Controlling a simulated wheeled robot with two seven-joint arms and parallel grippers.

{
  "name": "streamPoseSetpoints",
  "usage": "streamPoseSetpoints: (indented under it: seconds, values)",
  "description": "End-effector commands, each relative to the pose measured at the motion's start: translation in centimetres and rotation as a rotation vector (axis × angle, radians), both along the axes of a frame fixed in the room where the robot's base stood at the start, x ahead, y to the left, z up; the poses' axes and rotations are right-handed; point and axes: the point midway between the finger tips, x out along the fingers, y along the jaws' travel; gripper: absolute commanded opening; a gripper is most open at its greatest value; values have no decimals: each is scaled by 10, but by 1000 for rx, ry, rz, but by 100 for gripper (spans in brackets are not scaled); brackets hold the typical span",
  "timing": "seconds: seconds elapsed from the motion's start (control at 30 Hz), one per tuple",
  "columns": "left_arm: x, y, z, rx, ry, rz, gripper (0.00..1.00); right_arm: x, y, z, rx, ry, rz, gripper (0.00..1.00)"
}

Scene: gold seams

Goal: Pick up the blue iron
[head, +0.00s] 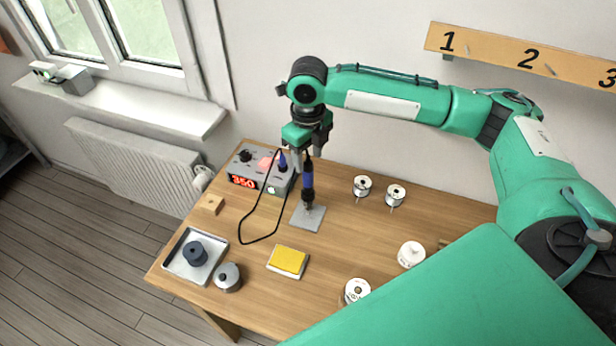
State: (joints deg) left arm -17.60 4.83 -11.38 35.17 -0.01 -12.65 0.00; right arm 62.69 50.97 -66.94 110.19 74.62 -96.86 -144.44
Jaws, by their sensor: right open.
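The blue iron (308,178) stands upright over a small grey plate (299,222) on the wooden table, its lower end in a dark holder. A black cable loops from it to the left across the table. My right gripper (310,154) points down at the iron's top end, with its fingers open. The upper part of the iron is partly hidden by the gripper, and I cannot tell whether the fingers touch it. My left gripper is not in view.
A grey station (254,180) showing 350 stands behind left, with a small blue cone on it. A yellow sponge (289,260), a metal tray (174,265) with a dark spool, a grey round pot (228,277) and several white spools (362,185) surround the iron. Bare wood lies right of the plate.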

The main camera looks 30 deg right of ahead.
Motion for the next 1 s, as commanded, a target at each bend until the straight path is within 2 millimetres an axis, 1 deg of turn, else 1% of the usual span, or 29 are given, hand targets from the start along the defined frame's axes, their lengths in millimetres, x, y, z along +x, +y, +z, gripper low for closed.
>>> streamPoseSetpoints:
  seconds: [0.03,0.17,0.23,0.37,0.43,0.5,0.6,0.8,0.87,0.9,0.97,1.0]
  values:
    - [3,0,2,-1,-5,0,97,0,0,-5,1,1,0,48]
    - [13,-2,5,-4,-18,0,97,-1,0,-12,-1,1,0,48]
    - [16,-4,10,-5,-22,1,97,-2,1,-17,1,1,0,48]
    - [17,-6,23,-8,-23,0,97,-6,3,-35,-1,3,0,48]
    - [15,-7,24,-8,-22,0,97,-6,3,-48,-1,3,-1,48]
    - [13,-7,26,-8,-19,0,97,-6,3,-55,-1,1,-1,48]
    - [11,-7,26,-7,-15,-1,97,-6,4,-62,0,-1,0,48]
    - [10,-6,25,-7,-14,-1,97,-6,4,-63,1,-2,0,48]
    - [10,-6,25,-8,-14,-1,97,-6,4,-63,1,-2,0,38]
    - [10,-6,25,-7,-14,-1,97,-6,4,-63,1,-2,0,30]
    - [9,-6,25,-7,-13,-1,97,-6,4,-63,0,-2,0,19]
    - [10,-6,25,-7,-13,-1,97,-6,4,-63,0,-2,0,11]
